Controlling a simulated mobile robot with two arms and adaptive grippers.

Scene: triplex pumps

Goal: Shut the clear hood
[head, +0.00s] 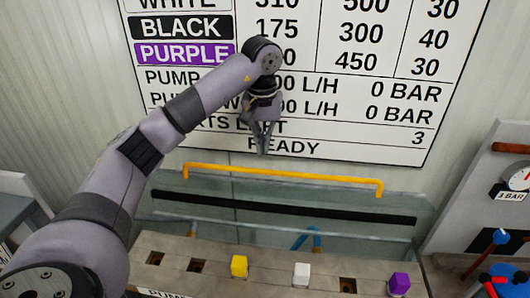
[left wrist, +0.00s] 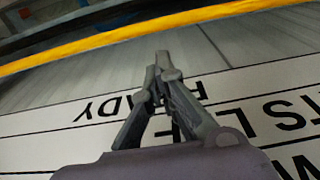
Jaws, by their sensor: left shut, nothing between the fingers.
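The clear hood (head: 330,232) is a see-through panel behind the pump block, standing raised, with the block's top uncovered in front of it. A yellow bar handle (head: 280,173) runs along its upper edge. It also crosses the top of the left wrist view as a yellow bar (left wrist: 130,35). My left gripper (head: 262,150) is shut and empty, pointing down in front of the wall board, just above the handle in the picture and apart from it. In the left wrist view its closed fingertips (left wrist: 162,58) point toward the bar with a gap between. My right gripper is out of view.
The pump block (head: 200,250) holds a yellow plug (head: 239,266), a white plug (head: 302,275) and a purple plug (head: 399,284), with open holes between. A dark bar (head: 285,209) lies below the handle. A gauge panel (head: 500,180) with valves stands at right. A wall board (head: 400,140) is behind.

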